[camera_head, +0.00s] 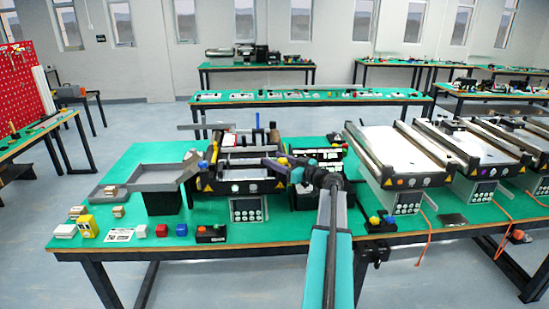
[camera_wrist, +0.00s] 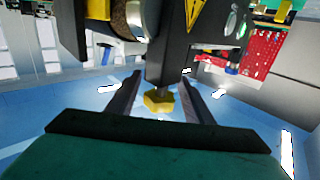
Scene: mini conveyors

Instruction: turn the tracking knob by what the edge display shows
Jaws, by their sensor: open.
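A yellow faceted knob (camera_wrist: 158,102) shows in the wrist view, below a dark conveyor part (camera_wrist: 168,50). It appears between the two dark fingers of my gripper (camera_wrist: 162,76), with gaps on both sides. The fingers are open, and I see no clear contact. In the head view my gripper (camera_head: 290,164) is at the right end of the nearest conveyor (camera_head: 238,187), largely hidden by my arm. A yellow spot (camera_head: 282,161) shows there. A grey panel with a display and buttons (camera_head: 246,210) hangs at that conveyor's front; its reading is too small to tell.
A grey chute tray (camera_head: 152,178) stands left of the conveyor. Small blocks, including a red one (camera_head: 162,230), and a button box (camera_head: 211,233) lie along the green table's front (camera_head: 270,232). More conveyors (camera_head: 405,148) stand to the right. A red pegboard (camera_head: 28,85) is far left.

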